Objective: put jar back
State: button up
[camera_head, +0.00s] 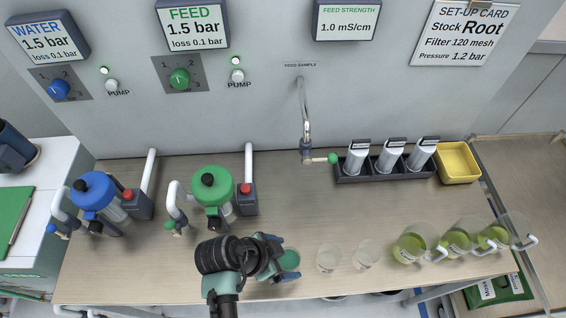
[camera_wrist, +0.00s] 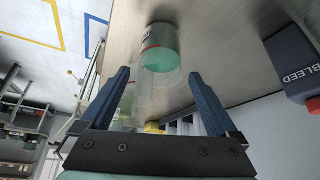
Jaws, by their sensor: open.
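A small clear jar with green contents (camera_head: 289,260) stands near the front edge of the bench, just right of my gripper (camera_head: 276,255). In the wrist view the jar (camera_wrist: 161,55) shows a red line and part of a label, and lies ahead of the gap between my fingers. My gripper (camera_wrist: 158,80) is open, with one finger on each side of that view and nothing held. Two clear, empty-looking jars (camera_head: 328,258) (camera_head: 367,254) stand in a row to the right. Part of the green jar is hidden by my gripper in the head view.
Several items line the bench: a blue-topped filter (camera_head: 93,190), a green-topped filter (camera_head: 212,186), a dark rack with three cylinders (camera_head: 386,168), a yellow tray (camera_head: 457,162) and three jugs of yellow-green liquid (camera_head: 410,247). A sample tap (camera_head: 307,140) hangs behind. The bench middle is clear.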

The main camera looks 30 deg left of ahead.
jog(key=shift+r, duration=0.1)
jog(key=v, duration=1.2)
jog(key=w+r+n+t+y, duration=0.2)
jog(key=w+r+t+y, duration=0.15)
jog(key=w+r, duration=0.8)
jog(key=w+r+n+t+y, duration=0.15)
jog(key=w+r+t, duration=0.5)
jog(key=r, duration=0.75)
jog(key=w+d+r+n+t, duration=0.1)
jog(key=w+d+r+t, duration=0.15)
jog(key=r, duration=0.55)
jog(key=w+d+r+t, duration=0.15)
jog(key=d+r, duration=0.25)
jog(key=r, duration=0.4)
jog(key=s+d+r+n+t, duration=0.1)
jog(key=s+d+r+t, duration=0.3)
jog(key=r, duration=0.5)
jog(key=s+d+r+n+t+h, duration=0.1)
jog(key=s+d+r+t, duration=0.3)
jog(key=r, duration=0.6)
jog(key=s, duration=0.2)
jog(key=shift+s+d+h, duration=0.3)
